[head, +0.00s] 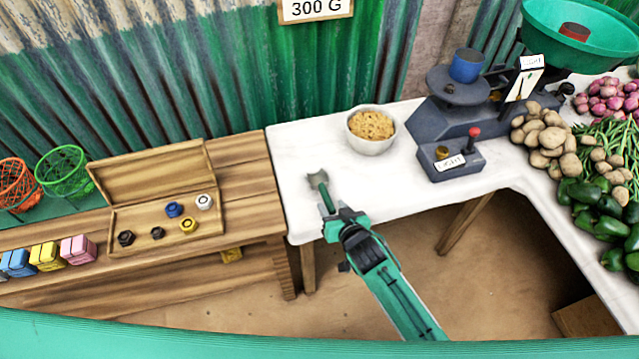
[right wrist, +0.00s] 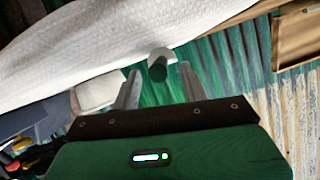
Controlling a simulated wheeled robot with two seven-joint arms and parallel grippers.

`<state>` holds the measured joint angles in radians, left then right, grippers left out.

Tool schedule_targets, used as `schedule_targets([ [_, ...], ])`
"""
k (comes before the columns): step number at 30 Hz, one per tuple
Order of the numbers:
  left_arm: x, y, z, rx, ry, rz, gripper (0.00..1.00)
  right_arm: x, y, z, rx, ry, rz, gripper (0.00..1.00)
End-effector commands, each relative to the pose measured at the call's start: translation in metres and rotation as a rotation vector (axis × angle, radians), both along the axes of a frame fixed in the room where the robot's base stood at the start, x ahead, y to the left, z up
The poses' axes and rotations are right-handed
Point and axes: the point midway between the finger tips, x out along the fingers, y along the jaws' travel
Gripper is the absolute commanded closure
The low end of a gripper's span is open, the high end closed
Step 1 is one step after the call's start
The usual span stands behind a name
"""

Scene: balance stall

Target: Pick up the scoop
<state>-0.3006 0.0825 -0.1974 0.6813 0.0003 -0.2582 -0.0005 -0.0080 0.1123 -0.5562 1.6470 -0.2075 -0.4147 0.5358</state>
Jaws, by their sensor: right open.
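The scoop (head: 318,180) has a grey metal head and a green handle. It is at the front left of the white-covered table, with its head pointing away and its handle toward me. My right gripper (head: 342,214) is open at the handle's near end. In the right wrist view, the scoop (right wrist: 158,70) shows its handle end-on between the two spread fingers, with no visible contact. The gripper hides part of the handle in the head view. My left gripper is not in view.
A bowl of grain (head: 371,130) stands behind the scoop. A dark balance scale (head: 450,115) with a blue cup stands to the right, beside heaped vegetables. An open wooden box of weights (head: 160,215) sits on the left bench. The white cloth (head: 300,150) around the scoop is clear.

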Motion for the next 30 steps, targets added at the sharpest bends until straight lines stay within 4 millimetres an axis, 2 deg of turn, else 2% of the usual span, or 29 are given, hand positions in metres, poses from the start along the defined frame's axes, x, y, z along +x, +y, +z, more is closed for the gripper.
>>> schedule_targets([
  [9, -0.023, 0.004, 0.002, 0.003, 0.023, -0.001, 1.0, 0.034, 0.015, -0.011, -0.001, -0.001, 0.0, 0.56],
  [20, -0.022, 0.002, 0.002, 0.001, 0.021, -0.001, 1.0, 0.04, 0.017, -0.014, -0.001, -0.001, 0.0, 0.56],
  [24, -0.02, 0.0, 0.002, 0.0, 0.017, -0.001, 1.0, 0.04, 0.017, -0.014, -0.001, -0.001, 0.0, 0.83],
  [27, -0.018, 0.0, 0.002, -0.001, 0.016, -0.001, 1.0, 0.039, 0.017, -0.014, -0.001, 0.0, 0.0, 1.0],
  [30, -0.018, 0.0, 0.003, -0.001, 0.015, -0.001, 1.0, 0.04, 0.018, -0.014, 0.0, -0.001, 0.001, 1.0],
])
